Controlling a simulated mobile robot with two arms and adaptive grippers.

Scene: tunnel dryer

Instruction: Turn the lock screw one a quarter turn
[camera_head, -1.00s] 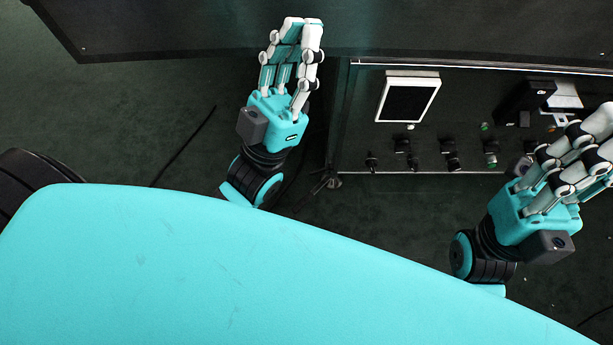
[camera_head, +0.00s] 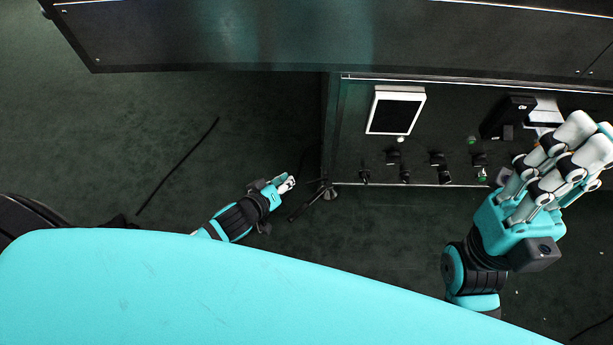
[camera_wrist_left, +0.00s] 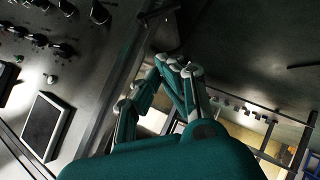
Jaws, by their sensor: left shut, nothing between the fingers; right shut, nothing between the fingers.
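I cannot pick out a lock screw in either view. My left gripper (camera_head: 285,183) is small and low in the head view, left of the control panel's left edge, fingers together and empty. In the left wrist view my left gripper (camera_wrist_left: 180,66) has its fingers closed beside the cabinet's edge. My right gripper (camera_head: 588,140) is shut and empty, in front of the right part of the control panel and hiding some of it.
The dark control panel (camera_head: 350,150) carries a white-framed screen (camera_head: 396,112), several black knobs (camera_head: 437,158) and a black box (camera_head: 508,117). A dark cover (camera_head: 220,45) spans the top. The wrist view shows the panel's screen (camera_wrist_left: 43,125) and a railing (camera_wrist_left: 262,128). Floor left is mostly clear.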

